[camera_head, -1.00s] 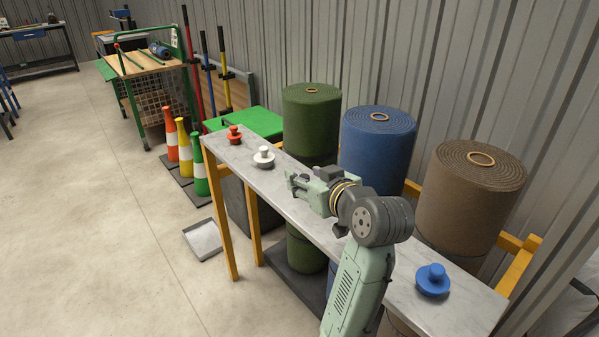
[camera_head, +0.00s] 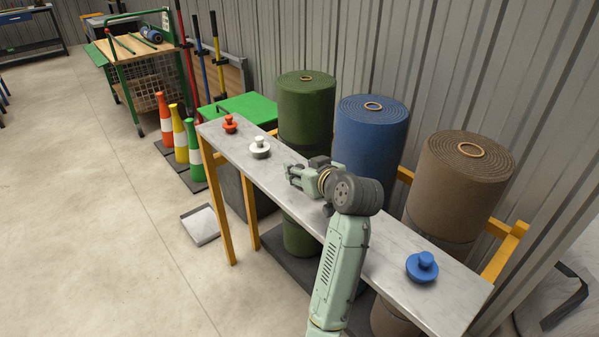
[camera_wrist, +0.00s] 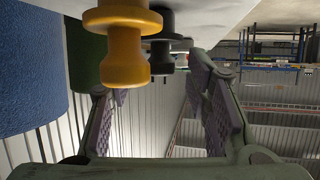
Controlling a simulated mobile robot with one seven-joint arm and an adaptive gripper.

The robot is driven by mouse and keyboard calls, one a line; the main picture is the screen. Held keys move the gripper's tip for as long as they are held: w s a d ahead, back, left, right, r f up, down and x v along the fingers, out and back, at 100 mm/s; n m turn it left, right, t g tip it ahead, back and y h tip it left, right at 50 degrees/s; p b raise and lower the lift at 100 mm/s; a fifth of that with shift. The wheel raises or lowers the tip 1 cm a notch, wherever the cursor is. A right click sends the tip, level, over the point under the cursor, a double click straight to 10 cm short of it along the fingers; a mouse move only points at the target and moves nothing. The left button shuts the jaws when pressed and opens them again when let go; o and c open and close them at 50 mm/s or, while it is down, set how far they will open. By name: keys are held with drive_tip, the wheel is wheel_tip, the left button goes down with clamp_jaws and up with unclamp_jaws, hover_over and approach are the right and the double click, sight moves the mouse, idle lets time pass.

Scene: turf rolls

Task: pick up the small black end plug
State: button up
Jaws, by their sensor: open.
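A black end plug (camera_wrist: 169,43) shows in the wrist view, upside down in the picture, behind a yellow plug (camera_wrist: 122,45) and partly hidden by it. In the head view I cannot make out either plug; my arm and gripper cover that part of the bench. My gripper (camera_wrist: 157,90) is open, with nothing between its fingers. In the wrist view the yellow plug is closer to the camera, toward the left finger, and the black one lies farther off. In the head view my gripper (camera_head: 291,174) is low over the bench.
The narrow grey bench (camera_head: 225,147) also carries a red plug (camera_head: 230,124), a white plug (camera_head: 260,147) and a blue plug (camera_head: 422,267). Green (camera_head: 306,108), blue (camera_head: 369,145) and brown (camera_head: 458,185) turf rolls stand close behind it. Open floor lies left.

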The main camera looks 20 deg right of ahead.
drive_tip(key=shift+w+f, duration=0.1)
drive_tip(key=shift+w, duration=0.1)
drive_tip(key=shift+c, duration=0.5)
clamp_jaws()
